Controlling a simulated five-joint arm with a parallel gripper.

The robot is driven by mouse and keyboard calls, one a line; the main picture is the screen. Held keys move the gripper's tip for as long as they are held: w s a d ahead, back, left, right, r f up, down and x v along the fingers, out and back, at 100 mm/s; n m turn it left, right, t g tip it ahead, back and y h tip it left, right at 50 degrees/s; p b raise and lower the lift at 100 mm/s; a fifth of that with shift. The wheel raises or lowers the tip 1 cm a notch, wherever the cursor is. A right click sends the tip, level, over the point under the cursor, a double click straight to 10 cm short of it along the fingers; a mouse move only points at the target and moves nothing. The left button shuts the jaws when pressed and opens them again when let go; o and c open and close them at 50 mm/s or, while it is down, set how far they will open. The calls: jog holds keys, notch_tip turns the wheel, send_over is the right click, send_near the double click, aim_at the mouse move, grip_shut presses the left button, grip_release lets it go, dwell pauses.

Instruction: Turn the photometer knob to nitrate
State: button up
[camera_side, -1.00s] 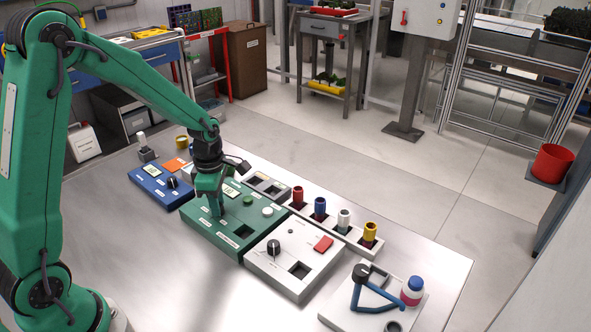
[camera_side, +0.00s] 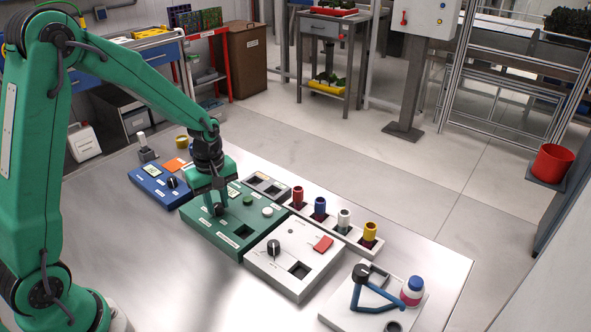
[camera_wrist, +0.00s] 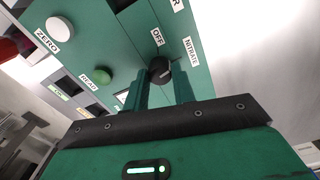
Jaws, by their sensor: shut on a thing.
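The photometer is a green box (camera_side: 233,234) on the metal table, seen in the side view. Its top face (camera_wrist: 120,40) fills much of the wrist view, with labels OFF, NITRATE, READ and ZERO and another cut off at the top edge. My gripper (camera_side: 216,207) is down at its left part. In the wrist view my gripper (camera_wrist: 160,82) is shut on the black knob (camera_wrist: 160,66), one finger each side. A light mark on the knob appears to lean toward the NITRATE label (camera_wrist: 191,51), but the fingers hide part of it.
A green button (camera_wrist: 104,75) and a white button (camera_wrist: 60,29) sit beside the knob. A blue box (camera_side: 160,190) stands left of the photometer, a white box (camera_side: 278,270) right of it. A rack (camera_side: 351,240) holds several coloured-cap vials behind.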

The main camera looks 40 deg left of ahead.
jog(key=shift+m, duration=1.1)
jog(key=o, duration=1)
jog(key=shift+r, duration=0.1)
jog(key=shift+r, duration=3.85)
jog(key=shift+r, duration=0.1)
notch_tip(320, 180, up, 8)
send_over(217, 205)
jog(key=shift+d, duration=0.1)
jog(key=shift+s, duration=0.1)
